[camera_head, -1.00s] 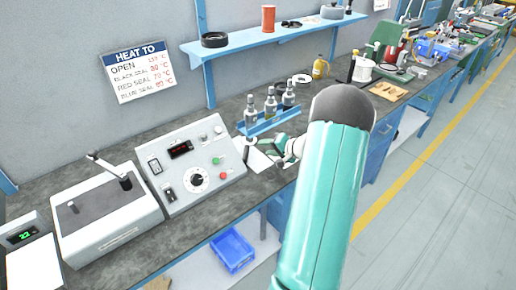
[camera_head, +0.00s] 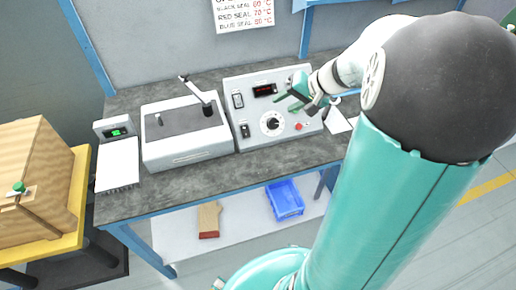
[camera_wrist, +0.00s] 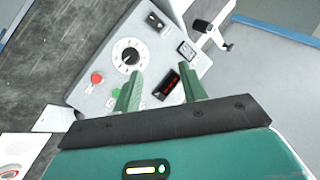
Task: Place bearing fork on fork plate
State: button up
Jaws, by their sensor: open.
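My gripper (camera_head: 290,98) is raised in front of the control box. In the wrist view, its two green fingers (camera_wrist: 161,88) stand apart with nothing between them. I cannot make out a bearing fork for certain in either view. A white plate (camera_head: 338,121) lies on the bench just right of the control box, partly hidden by my arm. Its white corner (camera_wrist: 52,118) seems to show at the left of the wrist view. I cannot tell whether it is the fork plate.
The control box (camera_head: 246,131) has a dial, a red display and buttons. Left of it stand a grey machine (camera_head: 183,157) with a lever and a white scale (camera_head: 117,178). A blue bin (camera_head: 285,203) and a brown block (camera_head: 209,219) are on the lower shelf. A wooden crate (camera_head: 35,165) stands left.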

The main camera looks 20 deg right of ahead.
jog(key=s+a+r+n+h, duration=0.2)
jog(key=s+a+r+n, duration=0.1)
jog(key=s+a, duration=0.5)
jog(key=s+a+r+n+g+h, duration=0.1)
jog(key=s+a+r+n+h, duration=0.2)
jog(key=s+a, duration=0.6)
jog(key=shift+s+a+r, duration=0.25)
jog(key=shift+s+r, duration=0.25)
jog(key=shift+r, duration=0.3)
